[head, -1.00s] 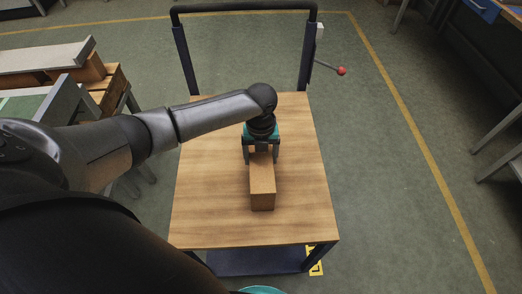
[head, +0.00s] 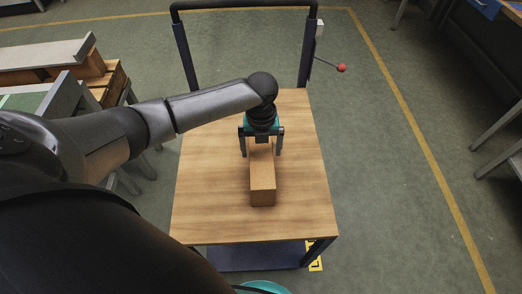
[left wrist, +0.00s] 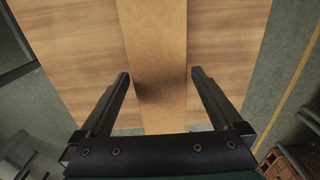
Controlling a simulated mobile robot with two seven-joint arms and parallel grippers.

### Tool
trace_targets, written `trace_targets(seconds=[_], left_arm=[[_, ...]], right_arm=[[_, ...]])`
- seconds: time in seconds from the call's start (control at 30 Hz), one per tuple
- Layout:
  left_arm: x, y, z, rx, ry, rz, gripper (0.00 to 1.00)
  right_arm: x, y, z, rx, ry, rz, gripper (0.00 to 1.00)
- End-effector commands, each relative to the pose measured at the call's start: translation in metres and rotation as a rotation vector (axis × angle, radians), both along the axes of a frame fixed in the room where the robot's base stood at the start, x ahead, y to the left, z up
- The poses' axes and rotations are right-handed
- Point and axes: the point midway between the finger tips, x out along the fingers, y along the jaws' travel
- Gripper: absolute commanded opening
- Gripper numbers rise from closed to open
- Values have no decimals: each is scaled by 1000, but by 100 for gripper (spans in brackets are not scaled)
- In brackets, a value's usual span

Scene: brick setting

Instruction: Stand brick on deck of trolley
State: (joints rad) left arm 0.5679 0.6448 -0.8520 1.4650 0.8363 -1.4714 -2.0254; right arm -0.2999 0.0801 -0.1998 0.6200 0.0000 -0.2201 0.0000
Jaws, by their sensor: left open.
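The brown brick (head: 262,178) lies on the wooden deck (head: 210,210) of the trolley, near its middle, with its long side running away from me. My left gripper (head: 261,152) is above the far end of the brick, open, with one finger on each side of it. In the left wrist view the brick (left wrist: 158,60) runs between the two spread fingers (left wrist: 160,76), with a gap on both sides.
The trolley's dark handle (head: 245,7) rises behind the deck. A red-knobbed lever (head: 341,68) sticks out at the right. A bench with boards (head: 45,55) stands at the left. The deck around the brick is bare.

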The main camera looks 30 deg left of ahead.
Motion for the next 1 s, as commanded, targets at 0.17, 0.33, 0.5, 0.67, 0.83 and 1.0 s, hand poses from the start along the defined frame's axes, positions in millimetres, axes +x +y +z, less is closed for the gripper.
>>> trace_targets(seconds=[0.17, 0.33, 0.5, 0.67, 0.83, 1.0], left_arm=[[1, 1, 44, 0, -4, -2, 100], [1, 1, 77, 1, -3, -1, 100], [1, 1, 96, 1, -1, 0, 100], [0, 0, 101, 1, -1, 1, 100], [0, 0, 101, 1, -1, 1, 100], [-1, -1, 100, -1, -1, 3, 100]], right_arm=[[0, 0, 13, 0, 0, 0, 60], [0, 0, 21, 0, 0, 0, 60], [0, 0, 24, 0, 0, 0, 60], [0, 0, 25, 0, 0, 1, 60], [0, 0, 24, 0, 0, 1, 60], [1, 0, 24, 0, -1, 1, 60]])
